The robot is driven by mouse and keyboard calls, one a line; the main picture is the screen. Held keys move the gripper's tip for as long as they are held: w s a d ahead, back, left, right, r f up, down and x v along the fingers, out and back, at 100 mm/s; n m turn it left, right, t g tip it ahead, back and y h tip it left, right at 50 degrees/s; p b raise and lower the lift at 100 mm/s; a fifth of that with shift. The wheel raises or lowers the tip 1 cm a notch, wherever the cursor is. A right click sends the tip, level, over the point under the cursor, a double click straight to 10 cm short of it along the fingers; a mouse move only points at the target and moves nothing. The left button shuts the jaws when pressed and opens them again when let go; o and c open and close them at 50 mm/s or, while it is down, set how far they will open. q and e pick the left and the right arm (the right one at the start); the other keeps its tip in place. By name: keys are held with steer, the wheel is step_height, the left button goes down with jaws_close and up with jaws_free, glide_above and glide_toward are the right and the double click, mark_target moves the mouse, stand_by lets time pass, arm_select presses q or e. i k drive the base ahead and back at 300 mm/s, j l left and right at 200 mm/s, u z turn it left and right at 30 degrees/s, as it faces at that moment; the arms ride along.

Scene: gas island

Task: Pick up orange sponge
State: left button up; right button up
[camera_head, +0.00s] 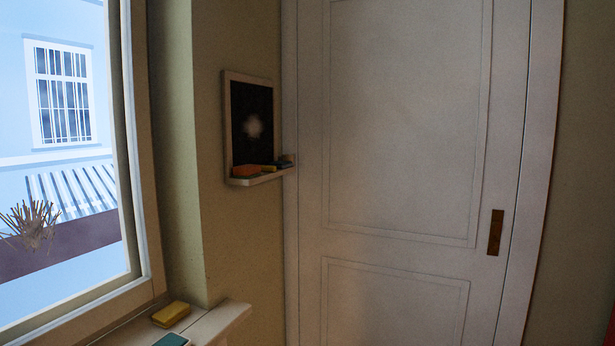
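An orange sponge (245,171) lies at the left of the narrow ledge under a small framed blackboard (252,122) on the wall. Smaller yellow and blue items lie beside it on the same ledge, too small to make out clearly. A yellow sponge-like block (171,314) lies on the window sill at the lower left. Neither of my grippers is in view.
A teal block (172,340) is cut off by the bottom edge on the sill (222,320). A window (62,150) is at the left. A closed white door (400,130) stands just right of the blackboard.

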mark_target(247, 171)
steer(key=i+l+u, duration=0.2)
steer(key=i, duration=0.15)
steer(key=j+u, duration=0.1)
steer(key=u, duration=0.15)
steer(key=i+l+u, duration=0.15)
steer(key=l+u, duration=0.15)
steer(key=i+l+u, duration=0.15)
steer(key=l+u, duration=0.15)
steer(key=i+l+u, duration=0.1)
steer(key=l+u, duration=0.2)
steer(key=l, duration=0.1)
